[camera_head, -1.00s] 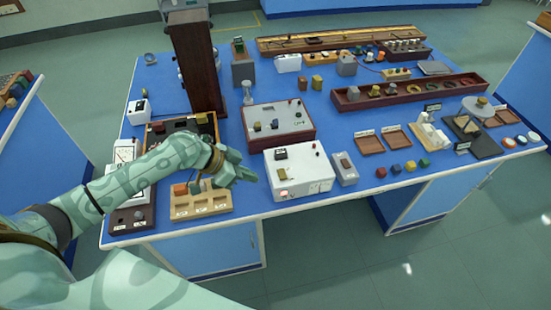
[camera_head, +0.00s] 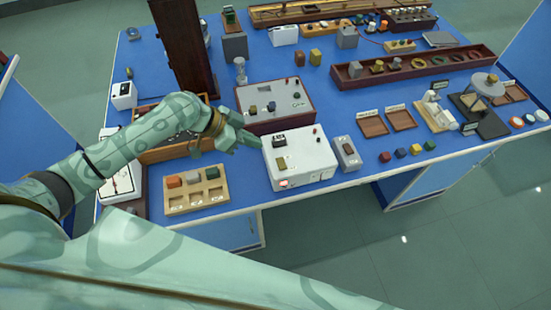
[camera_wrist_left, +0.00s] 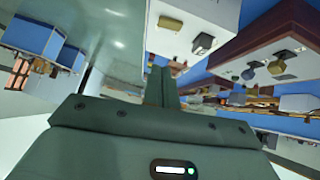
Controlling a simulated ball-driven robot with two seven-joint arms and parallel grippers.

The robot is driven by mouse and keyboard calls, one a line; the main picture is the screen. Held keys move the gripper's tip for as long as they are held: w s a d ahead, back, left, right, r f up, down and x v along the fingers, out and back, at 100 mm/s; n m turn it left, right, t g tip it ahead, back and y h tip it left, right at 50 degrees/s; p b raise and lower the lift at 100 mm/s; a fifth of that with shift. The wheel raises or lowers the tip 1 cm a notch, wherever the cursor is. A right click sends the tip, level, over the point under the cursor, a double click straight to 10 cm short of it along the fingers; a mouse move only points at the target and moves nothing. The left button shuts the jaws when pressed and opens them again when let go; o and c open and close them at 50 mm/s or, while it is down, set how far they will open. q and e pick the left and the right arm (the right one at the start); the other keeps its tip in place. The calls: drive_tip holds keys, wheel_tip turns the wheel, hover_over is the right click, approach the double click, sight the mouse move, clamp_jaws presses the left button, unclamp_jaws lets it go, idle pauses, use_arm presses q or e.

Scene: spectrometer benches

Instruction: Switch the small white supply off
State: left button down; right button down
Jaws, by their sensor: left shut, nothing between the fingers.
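The white supply (camera_head: 310,160) is a box near the front edge of the bench, with a dark meter and an olive piece on its top. A small switch (camera_head: 284,183) on its front glows red. My left gripper (camera_head: 256,145) is shut and empty, at the upper left corner of the supply; whether it touches cannot be told. In the left wrist view the shut fingers (camera_wrist_left: 162,85) point toward the white supply (camera_wrist_left: 215,15), and the glowing switch cannot be made out there. My right gripper is not in view.
A wood-sided instrument (camera_head: 300,97) with knobs stands behind the supply. A small grey box (camera_head: 346,153) is close at its right. A wooden tray (camera_head: 190,205) with coloured blocks lies to the left. Free blue bench top (camera_head: 350,185) shows to the front right.

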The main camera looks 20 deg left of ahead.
use_arm(q)
hover_over(282, 166)
drive_tip(key=a, duration=0.2)
wheel_tip(282, 166, down, 5)
drive_tip(key=shift+s+a+f+b, duration=0.1)
drive_tip(key=shift+s+b, duration=0.05)
drive_tip(key=shift+b, duration=0.25)
drive_tip(key=f, duration=0.3)
drive_tip(key=shift+s+d+f+b, duration=0.1)
drive_tip(key=shift+d+f+b, duration=0.15)
drive_tip(key=shift+b, duration=0.05)
drive_tip(key=shift+f, duration=0.4)
drive_tip(key=shift+s+f+t, duration=0.25)
drive_tip(key=shift+f+t, duration=0.05)
drive_tip(key=shift+f, duration=0.15)
